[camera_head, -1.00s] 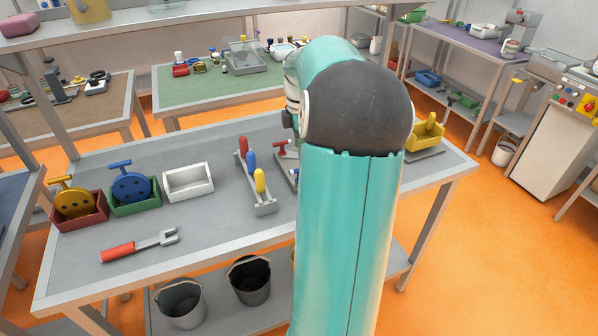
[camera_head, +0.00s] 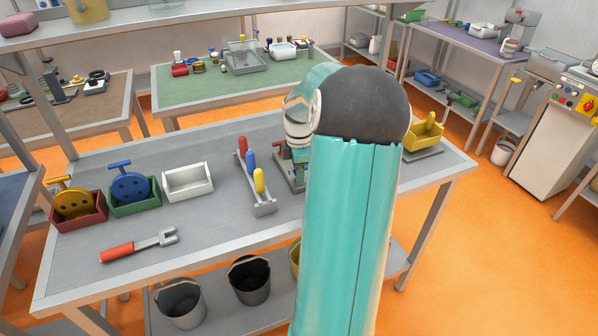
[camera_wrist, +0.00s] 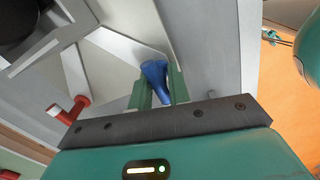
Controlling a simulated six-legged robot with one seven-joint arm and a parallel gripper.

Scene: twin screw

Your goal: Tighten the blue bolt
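The blue bolt (camera_wrist: 154,76) shows in the wrist view as a blue, handle-like piece, wide at its top. My gripper (camera_wrist: 158,88) has its two green fingers close on either side of it, and the blue piece fills the gap between them. The lower part of the bolt is hidden by the fingers and the dark gripper bar. A red-handled bolt (camera_wrist: 72,112) stands to the left on the same grey fixture (camera_wrist: 110,75). In the head view my arm hides the gripper and the blue bolt; only part of the fixture's base (camera_head: 283,171) shows.
A rack with red, blue and yellow handles (camera_head: 262,208) stands left of my arm. A white bin (camera_head: 188,190), a green bin (camera_head: 135,207) and a red bin (camera_head: 80,222) sit further left. A red-handled fork tool (camera_head: 140,246) lies in front. A yellow part (camera_head: 425,132) is at the right.

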